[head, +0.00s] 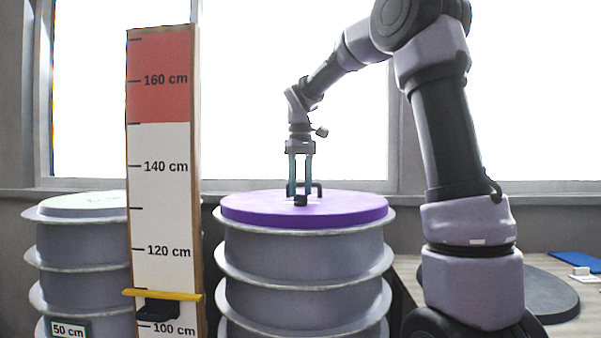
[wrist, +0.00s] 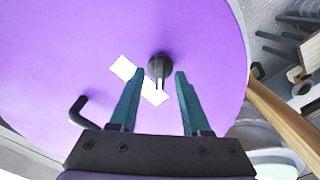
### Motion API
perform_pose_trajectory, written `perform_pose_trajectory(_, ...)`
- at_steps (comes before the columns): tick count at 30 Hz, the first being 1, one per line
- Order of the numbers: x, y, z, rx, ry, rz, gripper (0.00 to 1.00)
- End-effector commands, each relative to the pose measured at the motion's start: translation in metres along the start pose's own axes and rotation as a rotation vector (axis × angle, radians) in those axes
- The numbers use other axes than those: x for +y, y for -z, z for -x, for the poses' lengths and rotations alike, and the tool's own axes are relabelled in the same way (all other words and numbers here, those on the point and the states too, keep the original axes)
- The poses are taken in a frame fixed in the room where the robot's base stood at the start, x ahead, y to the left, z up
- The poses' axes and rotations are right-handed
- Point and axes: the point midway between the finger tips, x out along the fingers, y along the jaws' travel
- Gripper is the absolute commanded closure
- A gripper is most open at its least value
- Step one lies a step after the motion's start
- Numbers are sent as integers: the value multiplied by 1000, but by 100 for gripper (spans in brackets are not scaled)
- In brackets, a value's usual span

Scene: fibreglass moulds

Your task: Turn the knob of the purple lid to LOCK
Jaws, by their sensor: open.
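The purple lid (head: 340,208) lies flat on top of a stacked grey round mould; it fills much of the wrist view (wrist: 60,45). Its dark knob (wrist: 159,66) has a pale pointer line toward the bottom of the wrist view. White labels (wrist: 123,68) lie beside the knob, partly hidden by my left finger; I cannot read them. My gripper (wrist: 158,74) is open and points down, one teal finger on each side of the knob, with no visible contact. In the head view my gripper (head: 301,190) is low over the lid.
A bent black handle (wrist: 88,112) stands on the lid, left of my gripper in the wrist view. A height board (head: 164,210) stands left of the lid in the head view. Another ribbed mould (head: 82,240) is farther left. A table with a dark disc (head: 545,295) is right.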

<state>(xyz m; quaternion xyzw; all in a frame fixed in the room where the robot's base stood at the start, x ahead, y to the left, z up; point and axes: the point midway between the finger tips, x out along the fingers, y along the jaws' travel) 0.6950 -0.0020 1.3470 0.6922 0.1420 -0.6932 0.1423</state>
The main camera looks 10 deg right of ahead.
Motion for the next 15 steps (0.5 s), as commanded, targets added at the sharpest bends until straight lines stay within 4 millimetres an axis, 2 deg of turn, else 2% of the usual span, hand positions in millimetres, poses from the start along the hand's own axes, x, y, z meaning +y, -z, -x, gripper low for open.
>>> perform_pose_trajectory(9,0,1,62,6,-1,-1,52)
perform_pose_trajectory(15,0,0,91,4,0,-1,52)
